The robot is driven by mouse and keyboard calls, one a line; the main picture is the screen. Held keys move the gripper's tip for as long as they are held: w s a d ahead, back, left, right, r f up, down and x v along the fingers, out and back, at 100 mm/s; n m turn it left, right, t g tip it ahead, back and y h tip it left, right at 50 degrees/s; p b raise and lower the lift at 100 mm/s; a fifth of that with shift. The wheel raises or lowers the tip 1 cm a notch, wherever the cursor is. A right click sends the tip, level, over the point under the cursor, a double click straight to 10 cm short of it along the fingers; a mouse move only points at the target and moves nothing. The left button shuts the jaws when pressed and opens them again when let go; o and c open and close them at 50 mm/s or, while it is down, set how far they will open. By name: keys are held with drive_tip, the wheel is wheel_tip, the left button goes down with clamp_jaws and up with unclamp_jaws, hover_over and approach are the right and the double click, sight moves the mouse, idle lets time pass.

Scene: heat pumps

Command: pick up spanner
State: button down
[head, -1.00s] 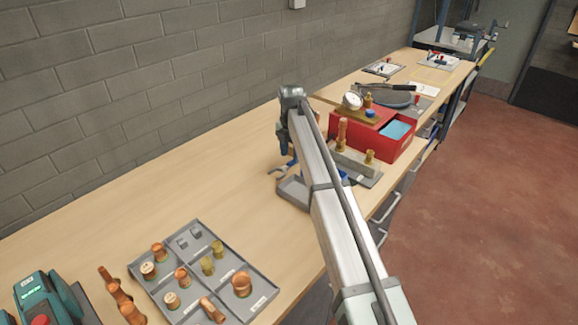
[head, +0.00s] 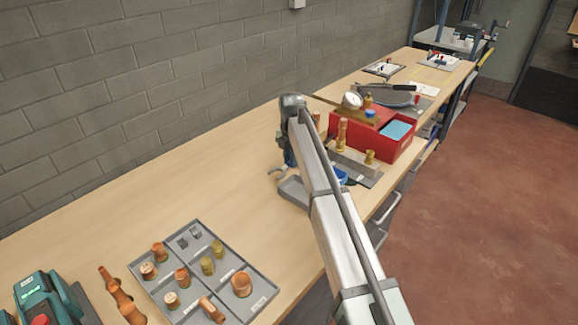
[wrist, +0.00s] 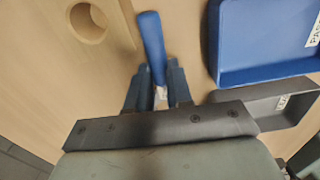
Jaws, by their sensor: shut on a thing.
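The spanner has a blue handle (wrist: 152,42), which sticks out beyond my fingertips in the wrist view. My gripper (wrist: 158,92) is shut on it; the grey metal between the fingers is partly hidden. In the head view a hooked grey-blue end of the spanner (head: 277,171) shows left of the grey tray, beneath my gripper (head: 289,158). My arm hides most of the rest there. The gap between spanner and bench is hard to judge.
A blue tray (wrist: 262,77) and a grey tray (wrist: 285,103) lie close on the right in the wrist view. A round hole (wrist: 88,22) is at upper left. In the head view, a red box (head: 402,145) stands beyond; a fittings tray (head: 250,268) is nearer. Bench between is clear.

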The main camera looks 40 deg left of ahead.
idle(0.4)
wheel_tip(320, 180, up, 9)
drive_tip(key=w+d+r+m, duration=0.1)
drive_tip(key=d+r+m, duration=0.1)
drive_tip(key=d+m, duration=0.6)
drive_tip(key=w+d+r+m, duration=0.1)
drive_tip(key=d+m, duration=0.8)
drive_tip(key=m, duration=1.2)
drive_tip(key=shift+w+d+r, duration=0.15)
drive_tip(key=shift+w+r, duration=0.25)
drive_tip(key=shift+r, duration=0.05)
drive_tip(key=shift+f, duration=0.2)
